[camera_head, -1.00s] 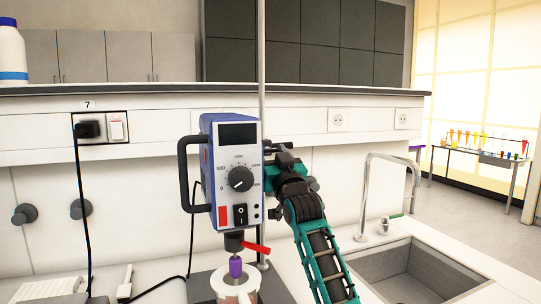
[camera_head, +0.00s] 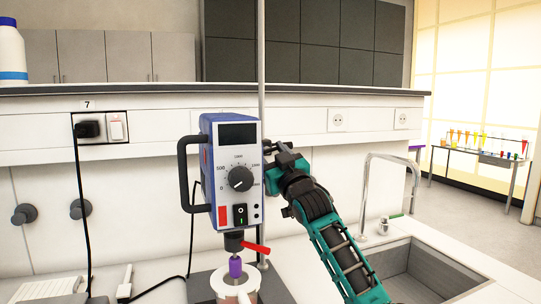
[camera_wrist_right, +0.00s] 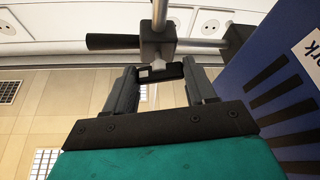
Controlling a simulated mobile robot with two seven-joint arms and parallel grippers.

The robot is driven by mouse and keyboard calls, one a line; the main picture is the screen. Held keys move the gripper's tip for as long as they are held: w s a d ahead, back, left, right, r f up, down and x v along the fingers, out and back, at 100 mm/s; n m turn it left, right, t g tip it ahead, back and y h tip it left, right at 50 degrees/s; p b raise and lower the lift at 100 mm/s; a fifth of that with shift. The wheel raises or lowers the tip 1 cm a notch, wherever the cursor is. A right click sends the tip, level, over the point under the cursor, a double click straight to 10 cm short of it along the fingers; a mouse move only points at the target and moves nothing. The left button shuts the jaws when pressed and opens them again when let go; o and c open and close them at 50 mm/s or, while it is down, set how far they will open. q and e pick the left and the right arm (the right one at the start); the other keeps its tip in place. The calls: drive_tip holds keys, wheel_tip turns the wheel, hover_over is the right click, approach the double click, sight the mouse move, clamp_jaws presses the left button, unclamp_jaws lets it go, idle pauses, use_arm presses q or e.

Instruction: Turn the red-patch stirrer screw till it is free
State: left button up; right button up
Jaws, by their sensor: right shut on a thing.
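My right gripper (camera_head: 272,168) is at the stirrer's right rear side, by the rod. In the right wrist view, the gripper (camera_wrist_right: 160,82) has its two fingers on either side of the dark crossbar of the screw (camera_wrist_right: 160,73). The screw sits on the grey clamp block (camera_wrist_right: 157,45), and the fingers are shut on it. The screw's thread is hidden. My left gripper is not in view.
A purple chuck piece (camera_head: 236,268) hangs under the stirrer, above a mug-like vessel (camera_head: 232,287). A red lever (camera_head: 257,248) sticks out there. The sink (camera_head: 425,270) and tap (camera_head: 366,195) are at the right. A black cable (camera_head: 82,210) hangs at left.

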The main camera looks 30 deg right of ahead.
drive_tip(key=n+y, duration=0.1)
drive_tip(key=n, duration=0.2)
drive_tip(key=n+g+y, duration=0.1)
drive_tip(key=n+y, duration=0.1)
drive_tip(key=n, duration=0.2)
drive_tip(key=n+y, duration=0.2)
drive_tip(key=n, duration=0.2)
drive_tip(key=shift+s+d+r+g, duration=0.1)
drive_tip(key=shift+d+r+g, duration=0.1)
drive_tip(key=shift+d+g, duration=0.15)
drive_tip(key=n+g, duration=0.1)
drive_tip(key=n, duration=0.1)
drive_tip(key=n+g+y, duration=0.1)
drive_tip(key=n, duration=0.2)
drive_tip(key=shift+r+n, duration=0.2)
drive_tip(key=shift+n, duration=0.1)
drive_tip(key=shift+a+n+g, duration=0.1)
drive_tip(key=shift+n+g, duration=0.25)
drive_tip(key=shift+n, duration=0.35)
drive_tip(key=shift+f, duration=0.15)
drive_tip(key=o, duration=1)
drive_tip(key=shift+o, duration=0.2)
